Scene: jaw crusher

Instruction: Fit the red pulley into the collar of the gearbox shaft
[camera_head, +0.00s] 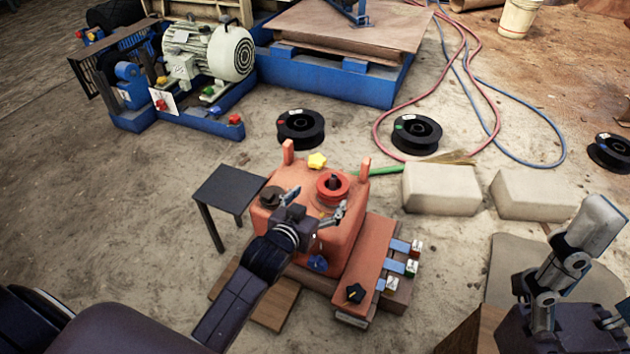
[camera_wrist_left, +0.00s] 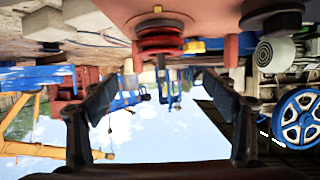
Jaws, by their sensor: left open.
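The red pulley (camera_head: 333,186) lies flat on top of the orange gearbox (camera_head: 330,235), around a dark hub. The left wrist view looks upside down and shows the red pulley (camera_wrist_left: 160,40) against the gearbox's orange body. I cannot tell how deep it sits in the collar. My left gripper (camera_head: 318,203) is open over the gearbox top, its fingers on the near side of the pulley. In the wrist view my left gripper (camera_wrist_left: 162,85) has its fingers wide apart with nothing between them. My right gripper (camera_head: 575,262) is at the right edge, away from the gearbox.
A dark cap (camera_head: 271,196) and a yellow star knob (camera_head: 317,160) are on the gearbox top. A small dark table (camera_head: 228,188) stands left. Black spools (camera_head: 301,127) and concrete blocks (camera_head: 441,189) lie on the ground behind and right. A motor (camera_head: 212,52) stands at the back left.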

